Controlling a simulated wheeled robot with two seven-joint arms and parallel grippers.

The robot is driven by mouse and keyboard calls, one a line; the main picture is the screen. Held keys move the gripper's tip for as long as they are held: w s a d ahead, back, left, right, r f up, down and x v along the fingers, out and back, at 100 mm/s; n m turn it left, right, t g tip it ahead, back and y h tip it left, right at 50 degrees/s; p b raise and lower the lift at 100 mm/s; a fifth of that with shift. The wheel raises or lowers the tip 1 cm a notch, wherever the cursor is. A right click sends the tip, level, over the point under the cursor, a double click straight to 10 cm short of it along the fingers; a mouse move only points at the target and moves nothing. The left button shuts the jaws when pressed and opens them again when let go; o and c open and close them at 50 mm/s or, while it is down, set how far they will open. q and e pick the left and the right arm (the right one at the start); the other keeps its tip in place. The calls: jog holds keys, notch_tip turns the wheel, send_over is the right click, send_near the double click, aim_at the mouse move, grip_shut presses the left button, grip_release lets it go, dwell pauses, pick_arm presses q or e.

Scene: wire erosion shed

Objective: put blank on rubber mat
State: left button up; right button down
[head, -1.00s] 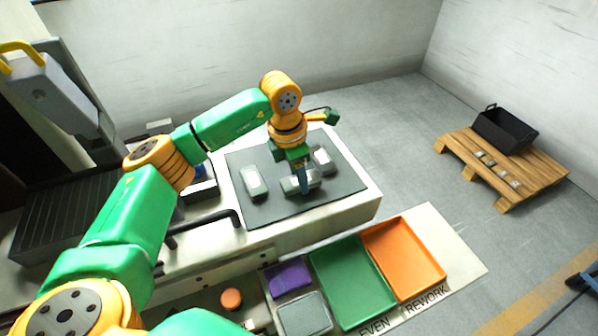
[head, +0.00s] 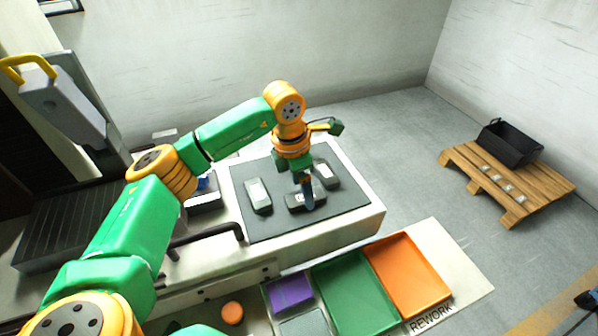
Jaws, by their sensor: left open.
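The rubber mat (head: 275,227) is a dark grey sheet on the light bench block in the middle of the head view. Three grey metal blanks lie on it: one at the left (head: 258,195), one in the middle (head: 296,202) and one at the right (head: 327,174). My left gripper (head: 307,202) points down at the middle blank, with its jaws open. Its fingers partly cover that blank; I cannot tell whether they touch it. My right gripper is not in view.
A bent dark handle (head: 207,232) stands left of the mat. In front are a green tray (head: 352,290), an orange tray (head: 407,272) and a purple box (head: 290,292). A wooden pallet (head: 510,184) with a black crate (head: 509,143) stands on the floor at right.

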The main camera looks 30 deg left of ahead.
aim_at(295, 200)
pick_arm(q)
notch_tip(295, 200, up, 10)
jog(key=s+a+b, duration=0.1)
jog(key=shift+s+r, duration=0.1)
